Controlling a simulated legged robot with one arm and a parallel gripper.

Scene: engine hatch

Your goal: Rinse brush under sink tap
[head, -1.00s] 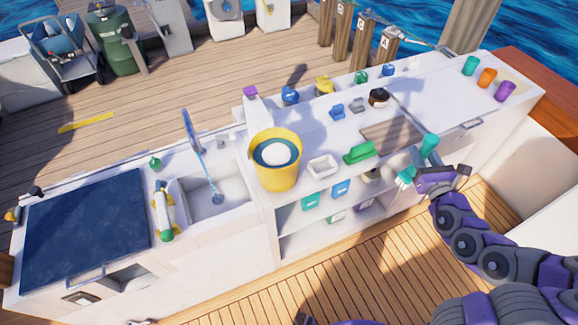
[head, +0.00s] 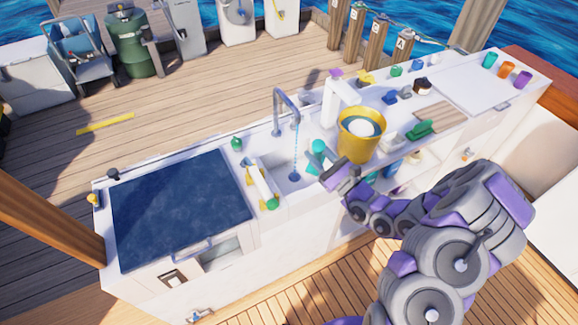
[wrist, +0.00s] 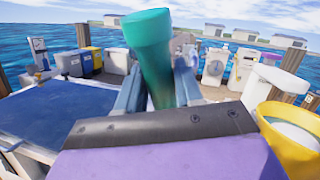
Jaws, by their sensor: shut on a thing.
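My gripper (head: 338,174) is shut on a teal brush (head: 318,151) near the right edge of the sink. In the wrist view the brush's thick teal handle (wrist: 152,50) stands up between the fingers; its bristles are hidden there. The sink (head: 287,176) is a white basin in the counter. The grey tap (head: 287,108) arches over it, and a thin blue stream of water runs down into the basin. The brush is to the right of the stream, apart from it.
A yellow bucket (head: 361,140) stands on the counter just right of my gripper, and it also shows in the wrist view (wrist: 292,145). A white and green roller-like item (head: 262,186) lies left of the sink. A dark blue panel (head: 180,210) covers the left end. A green brush (head: 420,129) lies right of the bucket.

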